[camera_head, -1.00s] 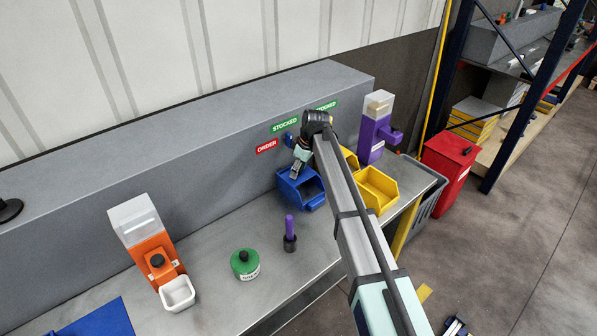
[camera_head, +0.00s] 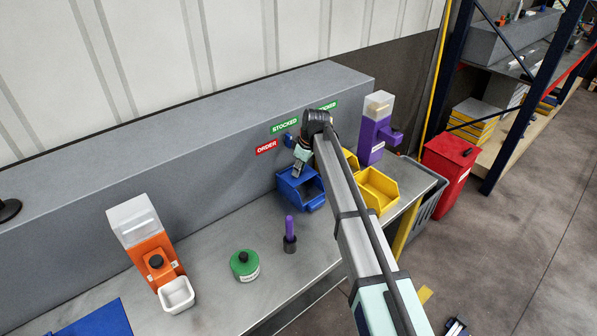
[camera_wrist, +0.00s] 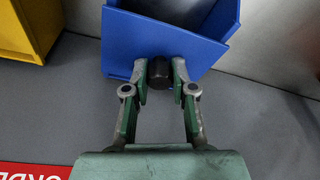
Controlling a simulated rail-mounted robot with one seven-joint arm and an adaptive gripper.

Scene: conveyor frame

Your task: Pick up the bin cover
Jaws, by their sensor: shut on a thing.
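A blue open-topped bin (camera_head: 308,190) stands on the bench against the grey wall; it also shows at the top of the wrist view (camera_wrist: 165,38). A dark knob (camera_wrist: 160,72) sits at the near edge of its blue face in the wrist view. My gripper (camera_head: 301,158) is above the bin in the head view. In the wrist view its fingertips (camera_wrist: 162,75) flank the knob and are shut on it. I take the knob to be the bin cover's handle; I cannot make out where the cover ends and the bin begins.
A yellow bin (camera_head: 378,190) and a purple dispenser (camera_head: 374,132) stand to the right. A black-and-purple tool (camera_head: 290,236), a green container (camera_head: 246,267) and an orange dispenser (camera_head: 155,262) stand on the bench (camera_head: 225,300). The wall rises close behind my gripper.

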